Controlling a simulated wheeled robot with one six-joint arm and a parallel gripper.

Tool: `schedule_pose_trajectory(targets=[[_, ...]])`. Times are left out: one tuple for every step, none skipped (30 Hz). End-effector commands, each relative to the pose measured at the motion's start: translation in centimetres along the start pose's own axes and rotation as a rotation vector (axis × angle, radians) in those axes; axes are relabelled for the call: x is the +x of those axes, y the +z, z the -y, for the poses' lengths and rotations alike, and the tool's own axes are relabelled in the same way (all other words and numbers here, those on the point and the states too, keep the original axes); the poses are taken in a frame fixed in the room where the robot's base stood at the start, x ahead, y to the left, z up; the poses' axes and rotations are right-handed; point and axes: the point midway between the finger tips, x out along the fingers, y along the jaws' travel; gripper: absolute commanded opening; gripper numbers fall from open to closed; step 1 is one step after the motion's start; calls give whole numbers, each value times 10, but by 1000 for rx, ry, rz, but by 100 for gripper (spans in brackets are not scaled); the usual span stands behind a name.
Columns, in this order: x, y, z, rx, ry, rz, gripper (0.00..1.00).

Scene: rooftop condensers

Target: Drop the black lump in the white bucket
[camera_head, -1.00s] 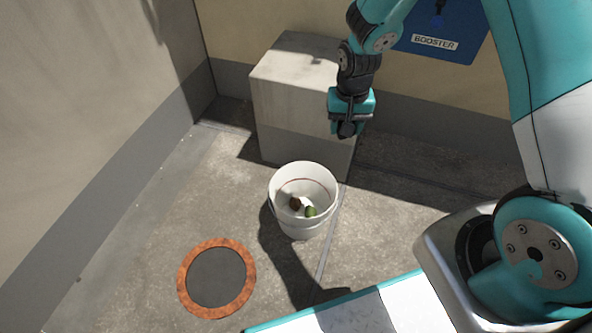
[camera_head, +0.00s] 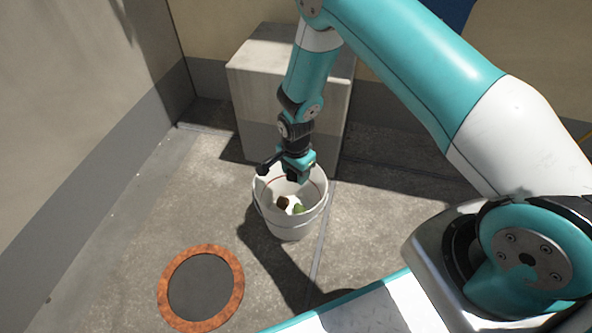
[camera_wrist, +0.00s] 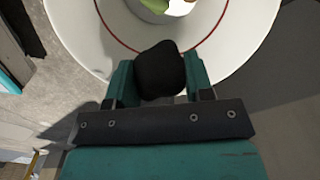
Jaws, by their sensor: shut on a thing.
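The white bucket (camera_head: 290,219) stands on the floor in front of a concrete block. My gripper (camera_head: 297,177) is over the bucket's mouth, pointing down. In the wrist view my gripper (camera_wrist: 159,80) is shut on the black lump (camera_wrist: 160,68), with a finger on each side of it. The bucket's white rim and inner red line (camera_wrist: 114,36) show behind the lump there. In the head view the lump is hard to tell from the dark gripper parts.
A concrete block (camera_head: 262,77) stands against the wall just behind the bucket. A round dark disc with an orange-brown rim (camera_head: 235,286) lies on the floor at front left. The floor left of the bucket is clear.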

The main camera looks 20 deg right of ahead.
Motion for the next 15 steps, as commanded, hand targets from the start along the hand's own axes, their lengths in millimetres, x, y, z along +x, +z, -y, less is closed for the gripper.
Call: schedule_pose_trajectory(targets=[[12, 0, 0, 0, 0, 0, 25], [15, 0, 0, 0, 0, 0, 25], [18, 0, 0, 0, -1, 0, 25], [19, 0, 0, 0, -1, 0, 25], [20, 0, 0, 0, -1, 0, 25], [20, 0, 0, 0, -1, 0, 25], [20, 0, 0, 0, -1, 0, 25], [20, 0, 0, 0, -1, 0, 25], [20, 0, 0, -1, -1, 0, 25], [19, 0, 0, -1, -1, 0, 25], [19, 0, 0, -1, 0, 0, 25], [19, 0, 0, -1, 0, 0, 25], [19, 0, 0, -1, 0, 0, 25], [19, 0, 0, -1, 0, 0, 50], [19, 0, 0, -1, 0, 0, 59]])
